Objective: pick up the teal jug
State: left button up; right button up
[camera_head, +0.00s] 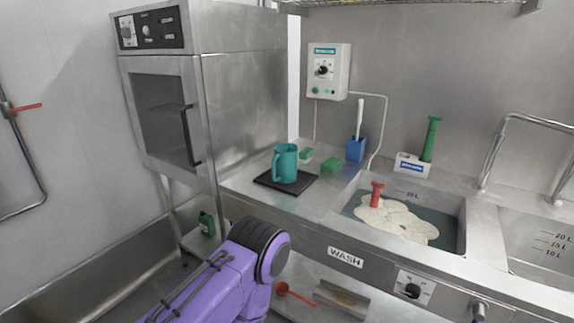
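The teal jug (287,165) stands upright on a dark square mat (263,182) on the steel counter, left of the sink. Its handle points to the left in the picture. A purple arm (215,285) of mine comes in from the bottom, with its dark round joint in front of and below the counter's front edge. It is apart from the jug. No gripper fingers show in the view.
Two green blocks (331,167) and a blue holder with a white-handled brush (356,147) stand right of the jug. The sink (455,235) holds foamy water and a red-handled thing (376,194). A steel oven-like cabinet (245,100) rises at left.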

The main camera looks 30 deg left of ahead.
aim_at(285, 163)
jog(key=k, duration=0.5)
jog(key=u, duration=1.85)
jog(key=i, duration=1.5)
jog(key=z, duration=1.05)
